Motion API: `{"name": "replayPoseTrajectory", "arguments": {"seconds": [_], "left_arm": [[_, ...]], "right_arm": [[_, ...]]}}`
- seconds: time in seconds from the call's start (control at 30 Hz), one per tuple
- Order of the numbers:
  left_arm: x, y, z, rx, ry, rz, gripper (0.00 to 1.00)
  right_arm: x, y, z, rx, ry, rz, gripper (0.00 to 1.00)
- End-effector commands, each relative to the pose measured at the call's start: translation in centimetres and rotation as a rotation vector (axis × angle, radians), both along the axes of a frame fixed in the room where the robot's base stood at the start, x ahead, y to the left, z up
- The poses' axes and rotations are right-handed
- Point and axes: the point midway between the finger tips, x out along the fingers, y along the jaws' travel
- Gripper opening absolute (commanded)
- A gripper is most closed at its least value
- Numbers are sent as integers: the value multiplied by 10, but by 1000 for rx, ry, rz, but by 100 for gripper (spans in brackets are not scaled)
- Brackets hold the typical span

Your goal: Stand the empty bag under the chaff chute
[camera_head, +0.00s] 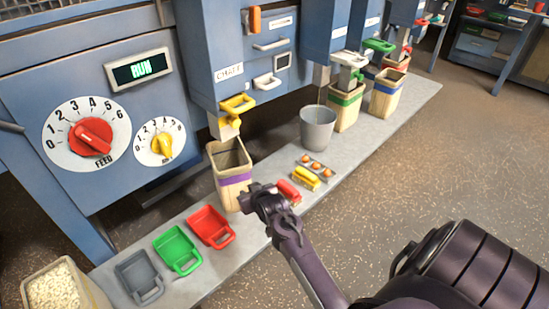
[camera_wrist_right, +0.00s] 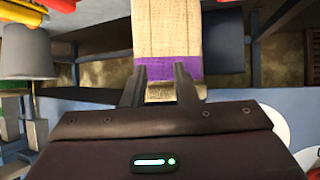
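The tan bag with a purple band (camera_head: 230,163) stands upright on the grey ledge, its mouth open and dark inside. The chaff chute (camera_head: 226,124), with a yellow clamp, hangs just above the mouth, below the CHAFF label. My right gripper (camera_head: 254,194) is at the bag's lower right side. In the right wrist view, its two fingers (camera_wrist_right: 158,75) are apart, with the bag (camera_wrist_right: 167,30) and its purple band just beyond and between them. The right finger overlaps the bag's face; I cannot tell whether it touches. My left gripper is not in view.
Red (camera_head: 209,227), green (camera_head: 177,249) and grey (camera_head: 139,277) scoops lie on the ledge (camera_head: 255,258). A grey bucket (camera_head: 317,127) and a small tray (camera_head: 315,166) stand right of the bag. The floor at right is clear.

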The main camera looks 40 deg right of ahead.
Motion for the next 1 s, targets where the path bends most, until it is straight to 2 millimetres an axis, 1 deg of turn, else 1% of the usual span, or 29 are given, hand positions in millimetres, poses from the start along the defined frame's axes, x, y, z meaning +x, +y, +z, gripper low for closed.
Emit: {"name": "replayPoseTrajectory", "arguments": {"seconds": [0.03, 0.07, 0.1, 0.17, 0.2, 0.27, 0.3, 0.4, 0.5, 0.6, 0.7, 1.0], "left_arm": [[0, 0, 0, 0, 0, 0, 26], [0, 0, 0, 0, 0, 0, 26], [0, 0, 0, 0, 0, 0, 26], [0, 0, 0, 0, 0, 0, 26], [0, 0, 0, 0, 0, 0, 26], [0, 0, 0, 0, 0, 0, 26], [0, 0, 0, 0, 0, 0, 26], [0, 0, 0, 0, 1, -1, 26], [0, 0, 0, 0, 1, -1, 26], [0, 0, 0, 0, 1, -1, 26], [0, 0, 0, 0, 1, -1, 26], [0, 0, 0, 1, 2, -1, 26]], "right_arm": [[-24, 20, -42, 3, 98, 45, 26], [-39, 33, -65, 6, 154, 71, 26], [-62, 49, -96, 9, 232, 107, 26], [-101, 73, -138, 12, 348, 159, 26], [-129, 86, -164, 15, 424, 191, 26], [-171, 105, -197, 17, 527, 235, 26], [-198, 115, -215, 18, 589, 261, 26], [-258, 135, -248, 18, 717, 314, 26], [-300, 146, -266, 18, 802, 348, 26], [-321, 151, -274, 18, 842, 364, 26], [-327, 153, -276, 18, 854, 369, 26], [-326, 152, -275, 18, 851, 368, 26]]}}
